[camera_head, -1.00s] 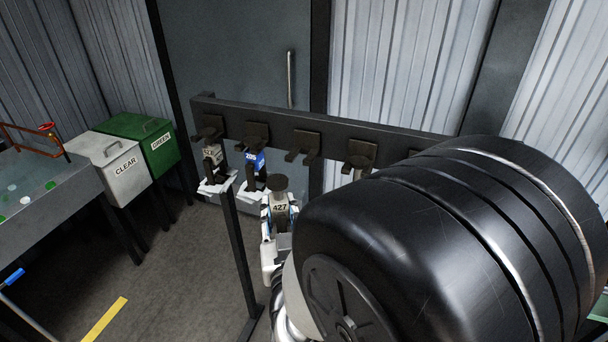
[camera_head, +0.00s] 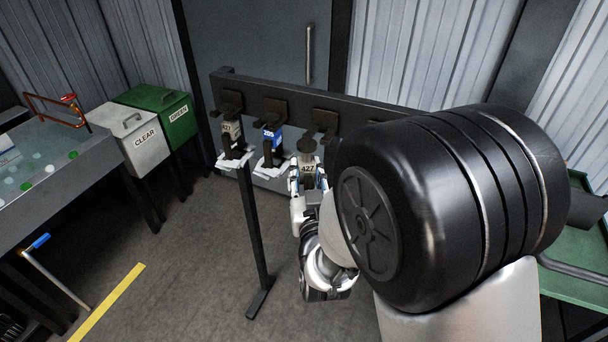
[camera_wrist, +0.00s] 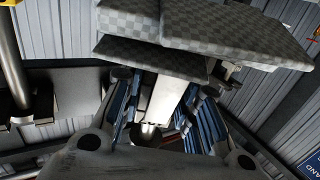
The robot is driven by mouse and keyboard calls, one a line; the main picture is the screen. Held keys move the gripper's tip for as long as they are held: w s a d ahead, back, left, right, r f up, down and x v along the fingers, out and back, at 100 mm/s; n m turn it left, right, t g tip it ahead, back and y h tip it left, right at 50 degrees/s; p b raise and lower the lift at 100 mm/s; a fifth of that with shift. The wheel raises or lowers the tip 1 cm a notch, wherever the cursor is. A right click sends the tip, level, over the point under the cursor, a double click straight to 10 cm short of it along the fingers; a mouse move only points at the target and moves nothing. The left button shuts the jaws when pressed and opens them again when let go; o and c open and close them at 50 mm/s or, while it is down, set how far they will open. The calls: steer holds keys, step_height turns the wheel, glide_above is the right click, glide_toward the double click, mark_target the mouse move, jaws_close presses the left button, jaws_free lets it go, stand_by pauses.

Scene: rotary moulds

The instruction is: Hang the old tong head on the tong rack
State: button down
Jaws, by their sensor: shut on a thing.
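The tong rack (camera_head: 290,90) is a dark horizontal beam with several hooks, on a dark post. A tong head with a pale label (camera_head: 232,134) hangs on its far-left hook. One with a blue label (camera_head: 270,138) hangs on the second hook. My gripper (camera_head: 308,184) is shut on the old tong head (camera_head: 308,168), marked 427, just below and in front of the third hook (camera_head: 325,122). I cannot tell whether they touch. In the wrist view the held tong head's checkered plates (camera_wrist: 190,30) fill the top, beyond my gripper's fingers (camera_wrist: 160,105).
A white CLEAR bin (camera_head: 135,140) and a green GREEN bin (camera_head: 165,112) stand at the left, next to a grey table (camera_head: 60,190) with coloured pieces. A dark door (camera_head: 250,40) is behind the rack.

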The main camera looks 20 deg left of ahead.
steer(key=w+b, duration=0.2)
steer(key=w, duration=0.5)
steer(key=shift+w+d, duration=0.3)
steer(key=shift+w, duration=0.05)
stand_by(0.4)
steer(key=shift+r, duration=0.1)
steer(key=shift+f, duration=0.45)
stand_by(0.5)
steer(key=c, duration=1.2)
jaws_free()
steer(key=shift+o, duration=0.2)
steer(key=shift+f, duration=0.15)
